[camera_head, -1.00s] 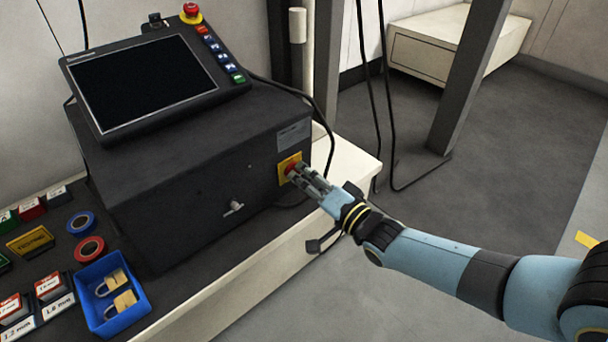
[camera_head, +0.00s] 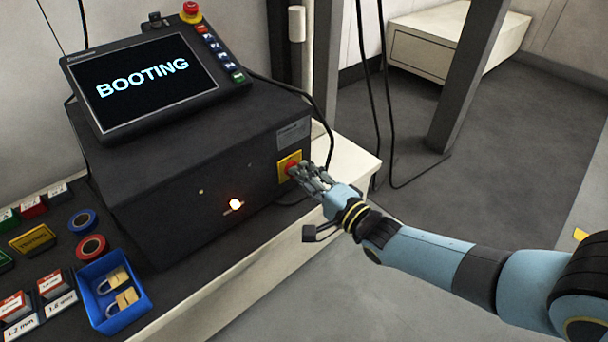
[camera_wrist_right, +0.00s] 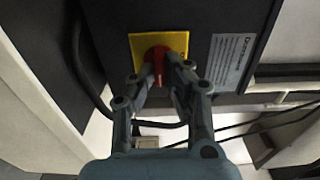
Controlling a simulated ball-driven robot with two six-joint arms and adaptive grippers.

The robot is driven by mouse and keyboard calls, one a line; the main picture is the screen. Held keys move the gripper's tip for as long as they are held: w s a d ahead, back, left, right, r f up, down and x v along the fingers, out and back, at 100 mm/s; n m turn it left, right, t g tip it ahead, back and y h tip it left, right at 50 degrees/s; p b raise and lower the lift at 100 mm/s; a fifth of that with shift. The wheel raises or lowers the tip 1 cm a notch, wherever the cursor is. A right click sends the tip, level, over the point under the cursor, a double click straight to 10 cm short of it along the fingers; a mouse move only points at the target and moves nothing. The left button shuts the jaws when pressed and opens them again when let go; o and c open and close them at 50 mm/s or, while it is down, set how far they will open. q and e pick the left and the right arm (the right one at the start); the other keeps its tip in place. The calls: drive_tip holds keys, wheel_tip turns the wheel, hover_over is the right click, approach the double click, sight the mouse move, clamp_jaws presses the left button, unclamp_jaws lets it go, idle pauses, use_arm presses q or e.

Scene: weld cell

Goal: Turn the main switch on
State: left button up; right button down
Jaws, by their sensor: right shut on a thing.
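The main switch is a red rotary knob (camera_head: 292,168) on a yellow plate (camera_head: 284,160), on the front of the dark control cabinet (camera_head: 200,150). In the wrist view the red knob (camera_wrist_right: 157,60) sits between my finger tips, with the yellow plate (camera_wrist_right: 178,40) behind it. My right gripper (camera_head: 302,172) is shut on the knob; the wrist view shows its fingers (camera_wrist_right: 158,72) on both sides. The cabinet's screen (camera_head: 145,80) reads "BOOTING". A lamp (camera_head: 236,204) on the cabinet front glows. My left gripper is not in view.
A red emergency button (camera_head: 191,10) stands beside the screen. A blue tray (camera_head: 140,312) with padlocks, tape rolls (camera_head: 82,222) and labelled blocks lie on the bench at left. Black cables (camera_head: 383,90) hang right of the cabinet.

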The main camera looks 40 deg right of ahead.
drive_tip(key=shift+f, duration=0.1)
drive_tip(key=c, duration=1.4)
unclamp_jaws()
drive_tip(key=shift+s, duration=0.1)
drive_tip(key=s, duration=0.8)
drive_tip(key=s+d, duration=0.1)
drive_tip(key=s, duration=0.2)
drive_tip(key=shift+s, duration=0.4)
